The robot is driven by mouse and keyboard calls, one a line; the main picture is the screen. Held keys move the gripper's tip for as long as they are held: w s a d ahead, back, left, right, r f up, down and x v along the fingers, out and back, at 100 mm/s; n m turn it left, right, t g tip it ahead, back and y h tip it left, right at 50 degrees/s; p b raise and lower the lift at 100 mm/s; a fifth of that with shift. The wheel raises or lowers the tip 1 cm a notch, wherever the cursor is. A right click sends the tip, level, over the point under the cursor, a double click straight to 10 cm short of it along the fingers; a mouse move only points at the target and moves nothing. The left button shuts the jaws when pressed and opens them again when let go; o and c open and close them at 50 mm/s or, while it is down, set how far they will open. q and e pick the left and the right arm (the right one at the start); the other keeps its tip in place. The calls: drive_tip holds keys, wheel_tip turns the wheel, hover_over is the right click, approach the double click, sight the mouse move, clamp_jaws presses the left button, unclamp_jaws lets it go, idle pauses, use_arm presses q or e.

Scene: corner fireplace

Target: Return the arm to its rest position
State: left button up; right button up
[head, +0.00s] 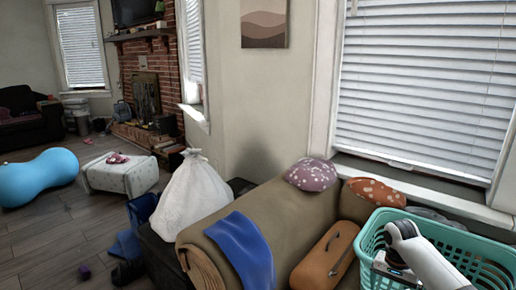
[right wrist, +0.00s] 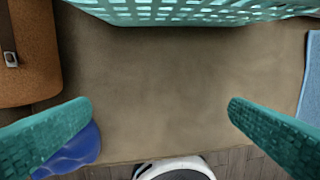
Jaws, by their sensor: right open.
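My right arm (head: 422,258) reaches in from the lower right in the head view, in front of the teal laundry basket (head: 470,236). Its fingers cannot be made out there. In the right wrist view my right gripper (right wrist: 160,108) shows two teal fingers spread wide apart, with nothing between them but the tan couch surface (right wrist: 160,70) beyond. The basket's slotted wall (right wrist: 190,12) crosses the top of that view, apart from the fingers. My left gripper is in neither view.
An orange-brown case (head: 325,255) lies on the couch; its edge also shows in the right wrist view (right wrist: 30,50). A blue cloth (head: 240,245) hangs over the couch arm. Two pillows (head: 311,174) (head: 376,192) rest by the window. A white bag (head: 193,195) stands left.

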drive_tip(key=s+a+f+n+t+y, duration=0.1)
drive_tip(key=s+a+f+n, duration=0.3)
drive_tip(key=s+a+f, duration=0.35)
drive_tip(key=s+a+f+n+t+y, duration=0.1)
drive_tip(key=s+a+f+n, duration=0.3)
drive_tip(key=s+a, duration=0.55)
drive_tip(key=s+r+n+t, duration=0.1)
drive_tip(key=s+r, duration=0.2)
drive_tip(key=s, duration=0.6)
drive_tip(key=s+r+n+t, duration=0.15)
drive_tip(key=s+r, duration=0.25)
drive_tip(key=s, duration=0.5)
wheel_tip(320, 180, down, 25)
drive_tip(key=s+g, duration=0.1)
drive_tip(key=g, duration=0.1)
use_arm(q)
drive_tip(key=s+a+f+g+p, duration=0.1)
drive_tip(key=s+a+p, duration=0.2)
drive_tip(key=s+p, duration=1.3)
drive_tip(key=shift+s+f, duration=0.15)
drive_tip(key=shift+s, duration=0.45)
use_arm(e)
drive_tip(key=s+d+g, duration=0.1)
drive_tip(key=s+d, duration=0.2)
drive_tip(key=s, duration=1.4)
drive_tip(key=shift+f+h, duration=0.3)
drive_tip(key=shift+f, duration=0.15)
